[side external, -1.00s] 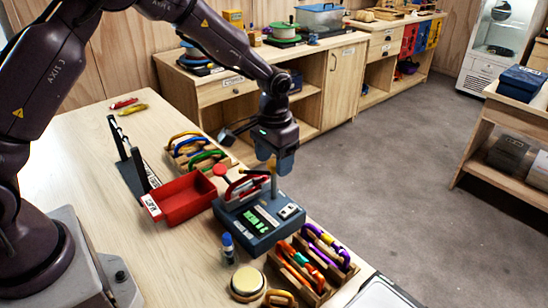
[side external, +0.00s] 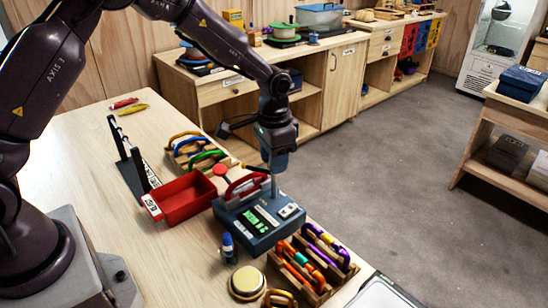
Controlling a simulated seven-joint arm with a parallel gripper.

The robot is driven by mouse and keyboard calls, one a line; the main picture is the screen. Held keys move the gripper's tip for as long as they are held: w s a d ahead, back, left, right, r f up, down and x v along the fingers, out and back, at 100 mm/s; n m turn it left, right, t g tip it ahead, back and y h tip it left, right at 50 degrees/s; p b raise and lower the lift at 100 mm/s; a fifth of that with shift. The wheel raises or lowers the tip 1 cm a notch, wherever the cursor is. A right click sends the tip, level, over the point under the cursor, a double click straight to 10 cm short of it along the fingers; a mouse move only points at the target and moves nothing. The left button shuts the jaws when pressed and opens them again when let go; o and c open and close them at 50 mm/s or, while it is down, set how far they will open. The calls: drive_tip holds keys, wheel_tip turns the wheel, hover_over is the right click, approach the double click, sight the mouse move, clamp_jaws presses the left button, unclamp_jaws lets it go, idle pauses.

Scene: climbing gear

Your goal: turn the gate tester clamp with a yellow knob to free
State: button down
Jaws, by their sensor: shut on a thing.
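The gate tester (side external: 262,228) is a blue-grey box with a lit green display, standing near the table's right edge. A red carabiner (side external: 240,188) sits upright on its top. A red round knob (side external: 220,170) stands at the tester's left rear. The clamp's dark lever with yellow (side external: 252,168) shows at the rear, just left of my gripper. My gripper (side external: 274,180) points down over the tester's rear right, shut on the clamp. The fingertips and the exact grip on the yellow knob are too small and partly hidden to make out.
A red tray (side external: 186,203) stands close to the tester's left. Wooden racks of coloured carabiners stand behind (side external: 178,160) and in front (side external: 305,280). A small blue-capped bottle (side external: 228,247) and a round tan-topped disc (side external: 246,283) are in front. The table's left middle is clear.

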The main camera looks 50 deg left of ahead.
drive_tip(key=m, duration=1.1)
drive_tip(key=shift+r+m, duration=0.1)
drive_tip(key=shift+m, duration=1.8)
drive_tip(key=c, duration=0.8)
unclamp_jaws()
wheel_tip(320, 180, up, 13)
drive_tip(key=shift+f, duration=0.1)
